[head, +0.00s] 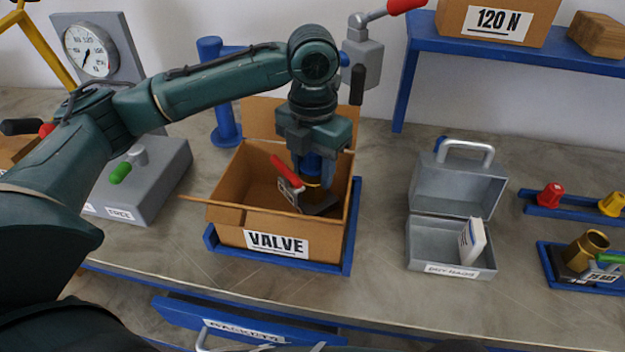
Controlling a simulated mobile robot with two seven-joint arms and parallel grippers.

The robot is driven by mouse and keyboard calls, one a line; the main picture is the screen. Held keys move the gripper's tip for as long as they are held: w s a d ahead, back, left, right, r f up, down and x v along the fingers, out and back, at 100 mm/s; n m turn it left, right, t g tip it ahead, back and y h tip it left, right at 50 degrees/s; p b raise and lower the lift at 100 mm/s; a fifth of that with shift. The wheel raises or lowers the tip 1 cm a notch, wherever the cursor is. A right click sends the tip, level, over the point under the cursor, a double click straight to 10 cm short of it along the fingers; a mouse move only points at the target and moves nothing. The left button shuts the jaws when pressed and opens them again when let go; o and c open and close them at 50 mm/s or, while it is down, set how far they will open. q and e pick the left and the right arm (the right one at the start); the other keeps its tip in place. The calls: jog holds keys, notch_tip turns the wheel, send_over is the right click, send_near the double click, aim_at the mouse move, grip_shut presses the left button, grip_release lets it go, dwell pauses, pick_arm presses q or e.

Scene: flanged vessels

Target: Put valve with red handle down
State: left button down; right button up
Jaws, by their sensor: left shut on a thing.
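The valve with red handle (320,199) is inside the cardboard box labelled VALVE (225,215). Its red handle (285,171) points up and to the left, and its dark base is low in the box at the right. My left gripper (313,176) reaches down into the box from above and is shut on the valve's upper part. The fingertips are partly hidden by the valve. I cannot tell whether the base touches the box floor. My right gripper is not in view.
The box stands in a blue frame (348,250) with its flaps open. An open grey case labelled DRY BAGS (420,240) stands to the right. Another valve with a green handle (586,250) sits at far right. A blue shelf (470,45) overhangs the back right.

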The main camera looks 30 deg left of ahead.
aim_at(313, 182)
pick_arm(q)
jog(key=shift+f, duration=1.65)
jog(key=c, duration=0.8)
grip_release()
jog(key=shift+f, duration=0.2)
notch_tip(313, 182, up, 12)
jog(key=shift+r, duration=0.15)
